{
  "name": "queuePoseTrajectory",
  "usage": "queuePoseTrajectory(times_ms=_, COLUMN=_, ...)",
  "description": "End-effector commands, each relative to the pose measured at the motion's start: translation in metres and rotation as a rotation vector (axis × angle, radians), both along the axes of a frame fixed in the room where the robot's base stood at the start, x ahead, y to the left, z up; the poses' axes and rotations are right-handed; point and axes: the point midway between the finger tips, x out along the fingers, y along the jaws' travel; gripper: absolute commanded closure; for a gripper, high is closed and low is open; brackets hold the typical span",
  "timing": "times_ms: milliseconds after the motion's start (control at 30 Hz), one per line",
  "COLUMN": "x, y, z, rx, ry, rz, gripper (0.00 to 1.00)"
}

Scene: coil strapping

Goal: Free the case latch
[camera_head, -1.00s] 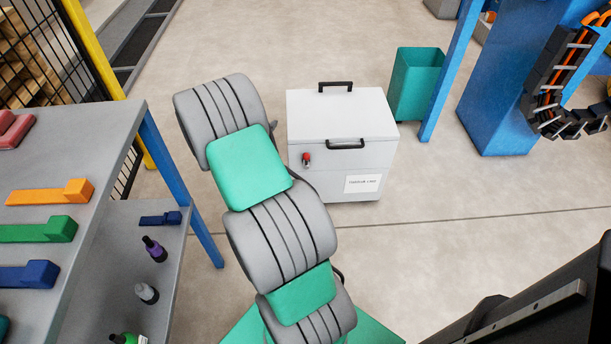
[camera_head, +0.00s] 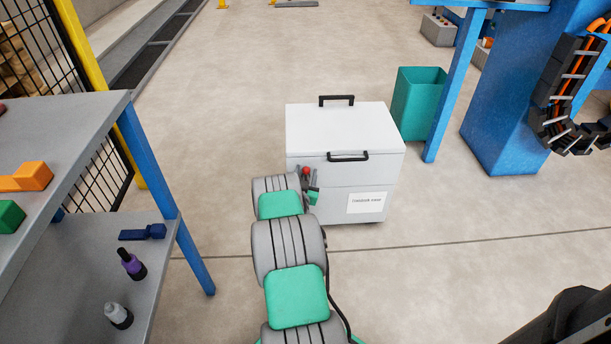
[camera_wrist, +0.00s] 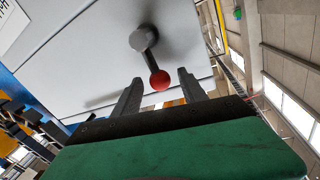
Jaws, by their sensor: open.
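The white case (camera_head: 345,130) stands on the floor ahead, with a black handle on its lid and another on its front. Its latch, a grey pivot and dark lever with a red knob (camera_head: 306,171), is on the left of the front face. In the wrist view the latch's red knob (camera_wrist: 160,80) lies between and just beyond the fingertips, with the lever running up to the grey pivot. My gripper (camera_wrist: 157,88) is open and empty, its two fingers either side of the knob. In the head view my gripper (camera_head: 313,182) is partly hidden by my arm.
A grey shelf unit (camera_head: 150,262) with bottles and coloured tools stands at the left. A teal bin (camera_head: 420,100) and a blue column (camera_head: 505,120) stand behind and right of the case. The floor right of the case is open.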

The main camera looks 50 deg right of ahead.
Motion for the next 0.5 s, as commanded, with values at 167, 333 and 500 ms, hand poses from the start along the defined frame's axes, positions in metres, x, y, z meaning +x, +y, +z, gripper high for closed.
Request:
queuePoseTrajectory(times_ms=167, x=0.0005, y=-0.0009, z=-0.0005, rx=0.002, ry=0.001, rz=0.000, gripper=0.50)
queuePoseTrajectory(times_ms=333, x=0.0006, y=-0.0008, z=-0.0003, rx=0.002, ry=0.001, rz=0.000, gripper=0.60)
queuePoseTrajectory(times_ms=500, x=0.0007, y=-0.0007, z=-0.0003, rx=0.002, ry=0.001, rz=0.000, gripper=0.74)
